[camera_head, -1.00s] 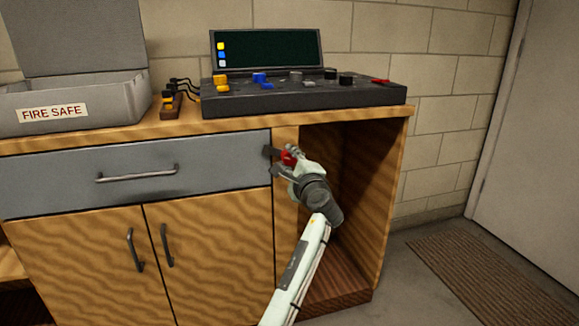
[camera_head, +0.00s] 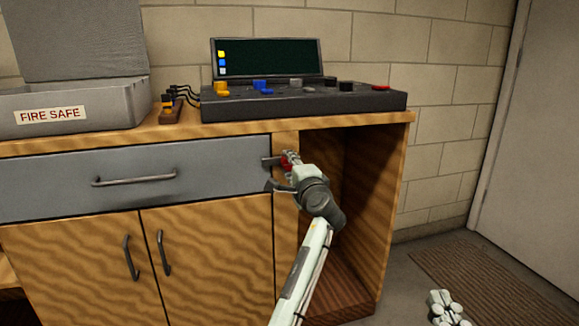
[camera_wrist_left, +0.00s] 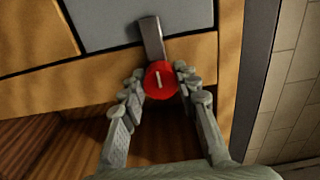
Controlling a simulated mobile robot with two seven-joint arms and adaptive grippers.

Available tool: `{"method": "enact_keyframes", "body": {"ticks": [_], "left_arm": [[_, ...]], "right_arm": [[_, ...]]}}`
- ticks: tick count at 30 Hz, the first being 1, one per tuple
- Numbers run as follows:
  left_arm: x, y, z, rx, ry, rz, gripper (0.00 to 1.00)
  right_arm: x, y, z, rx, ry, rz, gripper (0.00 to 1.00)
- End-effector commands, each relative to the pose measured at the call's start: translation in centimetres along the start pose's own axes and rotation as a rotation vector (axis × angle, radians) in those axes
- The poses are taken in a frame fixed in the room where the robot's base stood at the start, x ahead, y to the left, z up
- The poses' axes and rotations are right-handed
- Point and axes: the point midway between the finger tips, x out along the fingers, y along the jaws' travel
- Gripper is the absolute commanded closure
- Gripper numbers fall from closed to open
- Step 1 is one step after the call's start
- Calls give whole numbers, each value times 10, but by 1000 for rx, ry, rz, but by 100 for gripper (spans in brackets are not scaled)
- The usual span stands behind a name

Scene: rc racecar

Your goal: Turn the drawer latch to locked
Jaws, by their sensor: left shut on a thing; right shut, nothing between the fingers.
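The drawer latch has a red round knob (camera_wrist_left: 160,80) with a pale mark and a dark grey bar (camera_wrist_left: 151,38). In the head view the bar (camera_head: 269,162) points left, roughly level, its end over the right edge of the grey drawer front (camera_head: 210,170). The drawer looks closed. My left gripper (camera_head: 287,169) is shut on the red knob; in the wrist view its fingers (camera_wrist_left: 159,88) press it from both sides. It partly hides the knob in the head view. My right gripper (camera_head: 446,310) shows at the bottom right, shut and empty, away from the latch.
A black control console (camera_head: 300,102) with a screen stands on the wooden bench top (camera_head: 130,142). A grey fire safe box (camera_head: 110,105) is at left. Cupboard doors (camera_head: 90,260) are below the drawer. An open bay (camera_head: 365,190) lies right of the latch.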

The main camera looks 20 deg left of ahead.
Motion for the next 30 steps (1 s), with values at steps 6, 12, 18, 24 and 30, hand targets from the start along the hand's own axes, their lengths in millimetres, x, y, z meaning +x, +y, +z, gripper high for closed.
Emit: {"method": "enact_keyframes", "body": {"ticks": [6, 12, 18, 24, 30], "left_arm": [[0, -2, 0, -3, 1, -2, 64], [0, -1, 0, -1, 1, -2, 48], [0, 0, 0, 0, 0, -1, 48], [-20, 1, 0, 0, 1, 0, 48], [-54, 0, 0, -2, 2, 1, 48]], "right_arm": [[0, 0, 0, 0, -1, 0, 100], [0, 0, 0, 0, -1, 0, 100], [0, 0, 0, -1, -2, 1, 100], [0, 0, 1, -1, -2, 1, 100], [0, 0, 0, -1, -2, 1, 100]]}}
